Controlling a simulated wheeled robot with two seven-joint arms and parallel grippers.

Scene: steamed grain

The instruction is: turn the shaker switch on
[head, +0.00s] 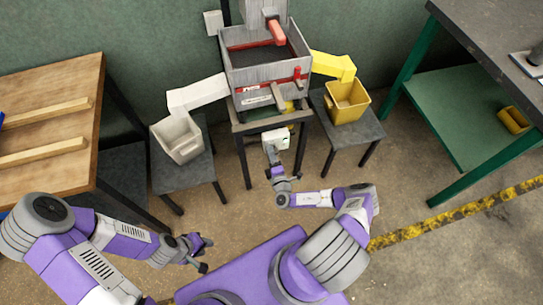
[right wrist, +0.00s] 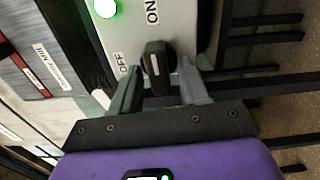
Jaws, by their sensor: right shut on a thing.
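The shaker switch is a pale box (head: 275,137) below the front of the shaker (head: 262,75) in the head view. In the right wrist view, its face (right wrist: 205,20) has a black knob (right wrist: 156,62), ON and OFF labels and a bright green lamp (right wrist: 105,8). The knob's long side points up toward ON, with OFF to its left. My right gripper (right wrist: 159,68) has its fingers on either side of the knob and is shut on it. In the head view my left gripper (head: 206,254) is open and empty, low over the floor, away from the switch.
A white bin (head: 180,142) stands on a left stool and a yellow bin (head: 350,112) on a right stool, under chutes. A wooden-topped table (head: 60,125) is at left, and a green-framed bench (head: 440,110) at right.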

